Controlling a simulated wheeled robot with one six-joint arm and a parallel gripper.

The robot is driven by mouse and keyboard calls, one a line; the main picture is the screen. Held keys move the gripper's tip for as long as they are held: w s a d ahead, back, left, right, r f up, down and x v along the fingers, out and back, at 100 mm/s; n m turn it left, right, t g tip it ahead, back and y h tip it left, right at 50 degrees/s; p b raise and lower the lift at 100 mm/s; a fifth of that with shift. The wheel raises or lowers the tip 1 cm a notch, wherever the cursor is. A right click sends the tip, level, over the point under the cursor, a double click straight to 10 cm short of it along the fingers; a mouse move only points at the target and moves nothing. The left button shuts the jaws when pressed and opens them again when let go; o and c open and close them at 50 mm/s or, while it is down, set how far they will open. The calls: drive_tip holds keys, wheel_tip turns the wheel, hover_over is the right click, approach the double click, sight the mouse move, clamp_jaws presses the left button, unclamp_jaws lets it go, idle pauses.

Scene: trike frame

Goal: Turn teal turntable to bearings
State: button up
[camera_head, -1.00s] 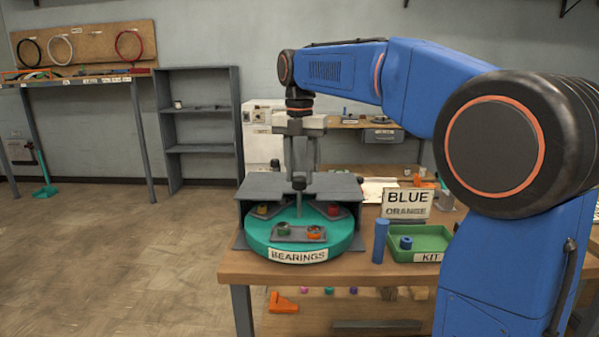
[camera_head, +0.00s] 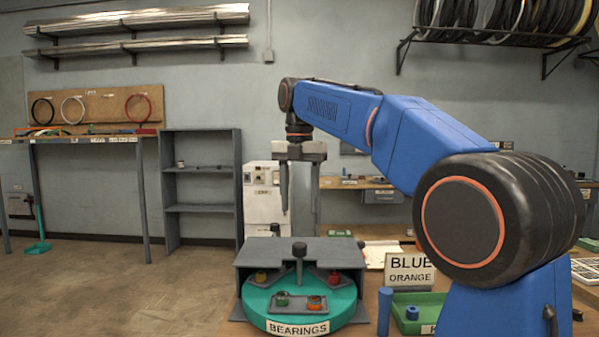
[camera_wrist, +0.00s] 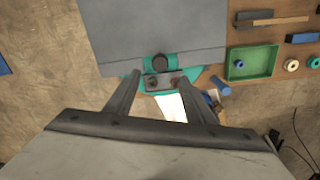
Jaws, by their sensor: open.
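The teal turntable (camera_head: 345,311) stands on the table, its back part under a grey cover (camera_head: 340,250). Its white BEARINGS label (camera_head: 297,328) faces front. An open grey tray (camera_head: 298,303) at the front holds a greenish ring (camera_head: 282,299) and an orange ring (camera_head: 314,302). The dark knob (camera_head: 299,249) stands upright at the turntable's middle. My gripper (camera_head: 301,211) is open and empty above the knob, apart from it. In the wrist view, my gripper (camera_wrist: 160,75) shows its fingers spread, with the knob (camera_wrist: 160,62) beyond them.
A BLUE/ORANGE sign (camera_head: 410,272), a blue cylinder (camera_head: 385,310) and a green kit tray (camera_head: 430,304) stand to the right. Two more trays with small coloured parts sit partly under the cover.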

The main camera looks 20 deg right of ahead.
wheel_tip(320, 180, up, 8)
drive_tip(key=shift+f, duration=0.25)
drive_tip(key=s+d+f+m+t, duration=0.2)
drive_tip(key=s+d+f+m, duration=0.1)
drive_tip(key=s+f+m, duration=1.1)
drive_tip(key=s+d+f+m+t, duration=0.2)
drive_tip(key=s+d+f+m, duration=0.2)
drive_tip(key=s+f+m, duration=1.1)
wheel_tip(320, 180, down, 11)
drive_tip(key=s, duration=0.2)
drive_tip(key=shift+s+d+r+t, duration=0.15)
drive_tip(key=shift+s+d+t, duration=0.05)
drive_tip(key=shift+s+t, duration=0.2)
